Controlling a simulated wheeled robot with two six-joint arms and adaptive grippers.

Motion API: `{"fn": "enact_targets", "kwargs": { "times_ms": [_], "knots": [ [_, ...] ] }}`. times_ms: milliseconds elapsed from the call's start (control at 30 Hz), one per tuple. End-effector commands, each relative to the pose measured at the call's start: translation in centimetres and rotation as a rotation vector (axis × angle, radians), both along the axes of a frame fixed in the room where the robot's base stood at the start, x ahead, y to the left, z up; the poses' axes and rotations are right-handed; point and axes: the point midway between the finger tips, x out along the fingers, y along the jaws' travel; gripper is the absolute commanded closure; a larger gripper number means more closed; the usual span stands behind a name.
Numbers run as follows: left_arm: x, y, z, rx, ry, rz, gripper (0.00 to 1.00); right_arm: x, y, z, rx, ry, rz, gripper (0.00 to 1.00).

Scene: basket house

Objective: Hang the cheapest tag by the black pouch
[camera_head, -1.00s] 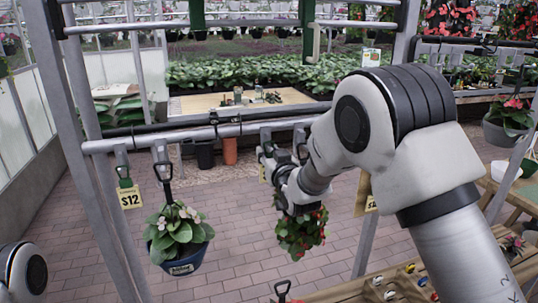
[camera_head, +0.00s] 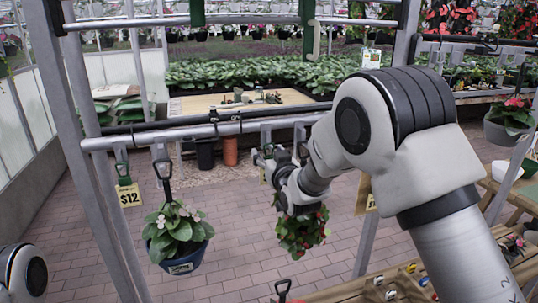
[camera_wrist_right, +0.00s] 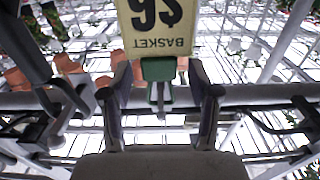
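A yellow $12 tag (camera_head: 129,195) hangs from a green clip at the left end of the grey rail (camera_head: 220,131). My right gripper (camera_head: 268,157) is at the middle of this rail. In the right wrist view, a tag (camera_wrist_right: 160,30) with a green clip (camera_wrist_right: 159,80) shows upside down between its fingers. The tag reads BASKET and one digit, 6 or 9. The fingers (camera_wrist_right: 160,105) are apart, with gaps beside the clip. Another yellow tag (camera_head: 363,196) is partly hidden behind my right arm. I cannot make out a black pouch. My left gripper is out of view.
A white-flowered plant in a blue basket (camera_head: 180,264) hangs from the rail at left. A red-flowered plant (camera_head: 303,232) hangs below my right gripper. A wooden bench (camera_head: 350,292) is at the front, and a potting table (camera_head: 200,104) stands behind. Brick floor lies between.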

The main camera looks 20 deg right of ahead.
Motion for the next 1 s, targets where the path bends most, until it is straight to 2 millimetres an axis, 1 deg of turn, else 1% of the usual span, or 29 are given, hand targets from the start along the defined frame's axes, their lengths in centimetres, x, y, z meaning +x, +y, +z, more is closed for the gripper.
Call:
{"fn": "enact_targets", "kwargs": {
  "times_ms": [233,333,467,600,733,833,1000],
  "knots": [
    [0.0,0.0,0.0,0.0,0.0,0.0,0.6,-0.1,0.0,0.0,0.0,0.0,0.0,0.39],
    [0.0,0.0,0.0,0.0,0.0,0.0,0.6,-1.0,0.0,0.0,-0.001,0.001,0.0,0.39],
    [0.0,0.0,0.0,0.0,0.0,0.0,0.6,-3.7,-0.1,0.0,-0.001,0.002,0.0,0.39],
    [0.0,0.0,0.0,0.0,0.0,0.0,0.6,-7.5,-0.2,0.0,-0.001,0.003,0.0,0.39],
    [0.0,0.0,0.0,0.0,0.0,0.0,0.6,-10.3,-0.3,-0.1,-0.001,0.002,0.0,0.39],
    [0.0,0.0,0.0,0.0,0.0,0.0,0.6,-11.5,-0.4,-0.1,0.0,0.002,0.0,0.39],
    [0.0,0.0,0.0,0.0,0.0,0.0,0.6,-12.0,-0.4,0.0,0.0,0.0,0.0,0.39]
  ]
}}
